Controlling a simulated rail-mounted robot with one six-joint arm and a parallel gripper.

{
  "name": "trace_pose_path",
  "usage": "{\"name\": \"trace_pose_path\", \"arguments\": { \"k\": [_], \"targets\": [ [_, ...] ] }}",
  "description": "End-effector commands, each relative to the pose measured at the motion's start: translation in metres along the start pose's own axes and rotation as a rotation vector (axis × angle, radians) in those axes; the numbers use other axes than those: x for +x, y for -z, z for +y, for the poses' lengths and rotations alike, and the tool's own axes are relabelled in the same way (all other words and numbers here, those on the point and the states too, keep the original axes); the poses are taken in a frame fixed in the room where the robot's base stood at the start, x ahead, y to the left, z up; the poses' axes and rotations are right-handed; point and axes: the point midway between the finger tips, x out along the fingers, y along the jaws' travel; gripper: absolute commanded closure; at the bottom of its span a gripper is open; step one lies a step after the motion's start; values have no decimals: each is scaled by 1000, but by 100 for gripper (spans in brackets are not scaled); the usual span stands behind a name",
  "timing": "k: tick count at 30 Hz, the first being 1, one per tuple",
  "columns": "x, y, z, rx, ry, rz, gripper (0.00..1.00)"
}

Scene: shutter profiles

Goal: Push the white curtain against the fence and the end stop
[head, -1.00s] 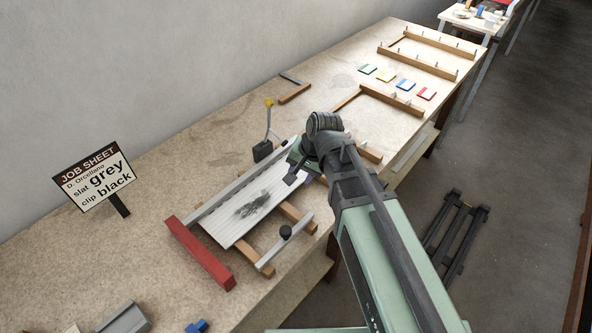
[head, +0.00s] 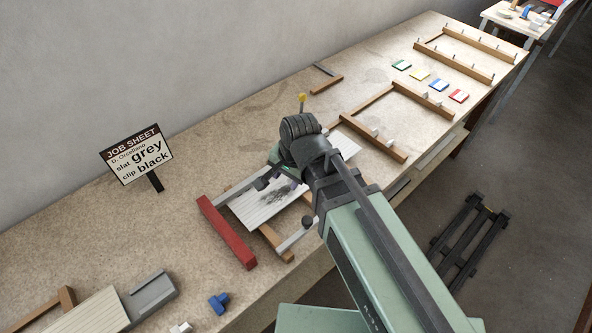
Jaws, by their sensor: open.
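The white curtain (head: 262,209), a ribbed slatted panel with a dark smudge, lies flat on wooden bearers. Its far end (head: 343,146) shows beyond my arm. The grey fence (head: 238,190) runs along its wall side, mostly hidden by my arm. The red end stop (head: 227,232) lies across the near left end. Whether the curtain touches the fence or end stop is hard to tell. My gripper (head: 266,181) is over the fence-side part of the curtain. Its jaws are open, though mostly hidden behind the wrist, and contact is not clear.
A clamp bar with a dark knob (head: 307,222) lies along the curtain's front side. The job sheet sign (head: 137,154) stands at the wall side. A yellow-topped post (head: 302,98) rises behind my wrist. Colored cards (head: 438,86) and wooden frames lie farther along the bench.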

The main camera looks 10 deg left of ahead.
Motion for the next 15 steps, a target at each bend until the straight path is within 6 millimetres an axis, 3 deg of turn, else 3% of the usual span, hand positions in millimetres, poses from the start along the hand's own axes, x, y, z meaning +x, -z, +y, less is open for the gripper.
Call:
{"name": "trace_pose_path", "arguments": {
  "k": [3, 6, 15],
  "targets": [
    [-1, 2, 8, 197, -24, 40, 57],
    [0, 4, 8, 273, -25, 46, 57],
    [0, 4, 8, 281, -24, 44, 57]
  ]
}}
